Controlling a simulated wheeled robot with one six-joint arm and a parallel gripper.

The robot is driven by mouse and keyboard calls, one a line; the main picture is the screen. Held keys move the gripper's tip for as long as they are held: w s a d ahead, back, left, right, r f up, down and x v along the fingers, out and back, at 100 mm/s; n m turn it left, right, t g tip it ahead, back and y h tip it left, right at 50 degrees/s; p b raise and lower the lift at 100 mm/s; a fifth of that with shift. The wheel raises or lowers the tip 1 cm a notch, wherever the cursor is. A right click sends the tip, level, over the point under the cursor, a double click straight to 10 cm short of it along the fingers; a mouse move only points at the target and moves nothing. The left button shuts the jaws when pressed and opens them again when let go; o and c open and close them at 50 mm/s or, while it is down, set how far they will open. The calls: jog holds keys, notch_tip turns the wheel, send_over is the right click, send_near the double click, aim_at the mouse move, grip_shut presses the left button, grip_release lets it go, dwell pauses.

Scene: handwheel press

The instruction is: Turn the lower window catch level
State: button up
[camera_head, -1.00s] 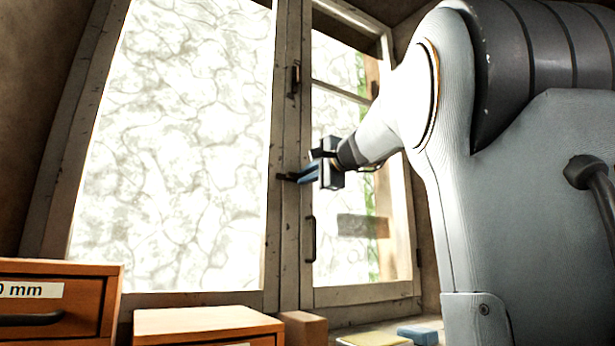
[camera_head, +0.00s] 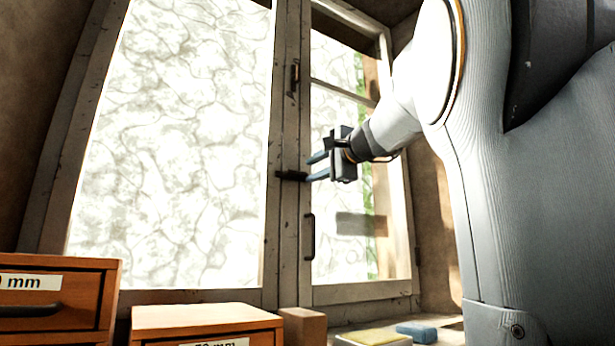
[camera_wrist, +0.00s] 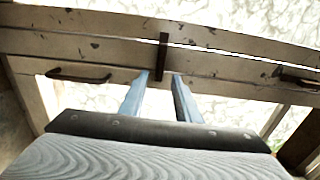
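The lower window catch (camera_head: 291,176) is a small dark bar on the window's middle post. It lies about level, crossing the joint between the two sashes. In the wrist view the catch (camera_wrist: 163,55) crosses the rails just ahead of my fingertips. My gripper (camera_head: 310,169) is to the right of the catch, with its two blue fingers spread and pointing at it. In the wrist view the gripper (camera_wrist: 160,75) shows an empty gap between the fingers. The fingers look clear of the catch, though the exact distance is hard to tell.
The upper catch (camera_head: 295,80) stands upright higher on the post. A dark pull handle (camera_head: 310,238) is on the right sash below. Wooden drawer boxes (camera_head: 205,319), a brown block (camera_head: 303,327), a yellow pad (camera_head: 374,338) and a blue block (camera_head: 417,332) sit low in front.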

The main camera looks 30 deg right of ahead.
jog(key=s, duration=0.3)
jog(key=shift+d, duration=0.1)
dwell(0.5)
